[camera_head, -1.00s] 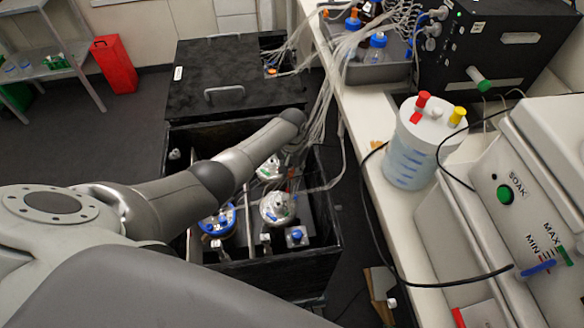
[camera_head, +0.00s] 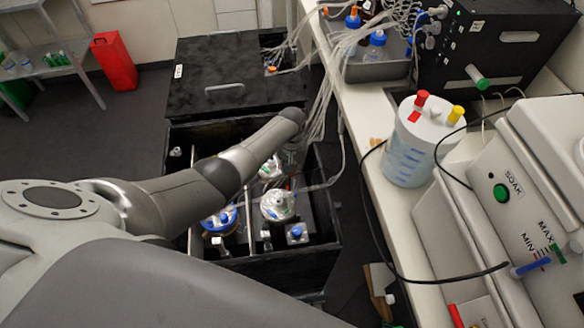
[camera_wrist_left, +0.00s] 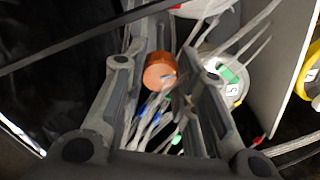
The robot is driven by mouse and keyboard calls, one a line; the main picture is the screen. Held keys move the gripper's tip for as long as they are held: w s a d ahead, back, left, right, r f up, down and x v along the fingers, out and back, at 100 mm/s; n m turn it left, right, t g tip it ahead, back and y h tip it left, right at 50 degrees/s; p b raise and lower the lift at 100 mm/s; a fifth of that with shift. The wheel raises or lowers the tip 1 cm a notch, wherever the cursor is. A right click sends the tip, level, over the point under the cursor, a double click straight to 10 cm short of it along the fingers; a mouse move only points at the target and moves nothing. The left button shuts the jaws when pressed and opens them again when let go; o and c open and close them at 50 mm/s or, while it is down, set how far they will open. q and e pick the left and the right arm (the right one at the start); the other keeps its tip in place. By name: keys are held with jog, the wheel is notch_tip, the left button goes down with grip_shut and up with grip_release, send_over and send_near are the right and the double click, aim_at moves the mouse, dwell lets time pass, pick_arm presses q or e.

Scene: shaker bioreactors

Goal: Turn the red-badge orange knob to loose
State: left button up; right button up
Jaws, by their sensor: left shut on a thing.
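In the left wrist view an orange round knob (camera_wrist_left: 158,73) sits between the two finger pads of my left gripper (camera_wrist_left: 168,66), which is shut on it. Clear tubes and cables run just below and beside the knob. No red badge can be made out on it. In the head view my left arm reaches into the open black shaker box (camera_head: 262,275), and its gripper and the held knob are largely hidden by the arm and tubes. My right gripper is not in view.
Vessels with a blue ring (camera_head: 220,220) and a silvery lid (camera_head: 278,205) stand in the open box near my arm. A tube bundle (camera_head: 322,100) hangs at its right side. A closed black box lid (camera_head: 225,90) lies behind. A white bench (camera_head: 385,215) borders the right.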

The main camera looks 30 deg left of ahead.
pick_arm(q)
jog(key=o, duration=1)
jog(key=shift+o, duration=0.2)
jog(key=shift+r, duration=0.15)
notch_tip(320, 180, up, 12)
jog(key=shift+f, duration=0.2)
